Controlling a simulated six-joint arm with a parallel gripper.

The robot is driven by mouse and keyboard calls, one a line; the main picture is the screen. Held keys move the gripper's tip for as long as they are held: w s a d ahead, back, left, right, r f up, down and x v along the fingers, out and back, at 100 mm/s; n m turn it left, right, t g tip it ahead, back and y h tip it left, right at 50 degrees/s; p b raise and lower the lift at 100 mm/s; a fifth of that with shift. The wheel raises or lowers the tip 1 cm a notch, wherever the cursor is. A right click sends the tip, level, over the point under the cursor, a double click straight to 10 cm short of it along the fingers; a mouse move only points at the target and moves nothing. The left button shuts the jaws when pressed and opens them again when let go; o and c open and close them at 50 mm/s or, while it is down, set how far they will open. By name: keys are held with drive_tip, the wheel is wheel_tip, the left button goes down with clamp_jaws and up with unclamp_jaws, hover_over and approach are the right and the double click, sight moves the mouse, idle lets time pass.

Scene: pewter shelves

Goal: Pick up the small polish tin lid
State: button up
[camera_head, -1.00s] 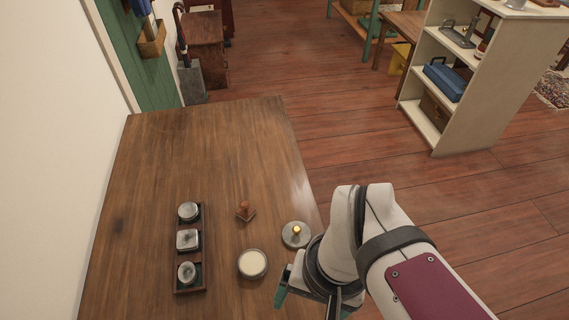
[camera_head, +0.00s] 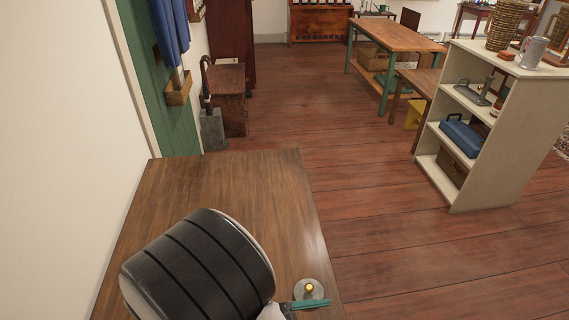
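The small polish tin lid (camera_head: 317,290), a round grey disc with a yellow knob, lies near the right edge of the wooden table (camera_head: 235,190), at the bottom of the picture. My gripper (camera_head: 310,304) shows as a teal finger bar just in front of the lid, overlapping its near edge in the picture. I cannot tell whether it touches the lid or how far apart the fingers are. My dark, banded arm link fills the lower left and hides much of the table.
The far half of the table is clear. A white wall stands along its left side. Beyond the table are a wooden chest (camera_head: 229,97), a grey umbrella stand (camera_head: 212,131), open floor, and a cream shelf unit (camera_head: 493,140) at right.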

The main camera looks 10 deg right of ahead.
sight(312, 285)
drive_tip(key=w+a+f+n+t, duration=0.1)
drive_tip(key=a+f+n+t, duration=0.1)
drive_tip(key=n, duration=0.1)
drive_tip(key=w+a+f+n+t+y, duration=0.1)
drive_tip(key=a+f+n+t, duration=0.1)
drive_tip(key=n, duration=0.2)
drive_tip(key=w+a+f+n+t, duration=0.1)
drive_tip(key=a+f+n+t, duration=0.1)
drive_tip(key=a+f+n, duration=0.1)
drive_tip(key=shift+w+y, duration=0.15)
drive_tip(key=shift+y, duration=0.25)
drive_tip(key=shift+n+t, duration=0.3)
drive_tip(key=x, duration=0.9)
drive_tip(key=shift+w+f, duration=0.15)
drive_tip(key=shift+f, duration=0.1)
drive_tip(key=x, duration=0.4)
drive_tip(key=w+x, duration=0.1)
drive_tip(key=x, duration=0.1)
drive_tip(key=shift+a+r, duration=0.1)
drive_tip(key=shift+r, duration=0.25)
clamp_jaws()
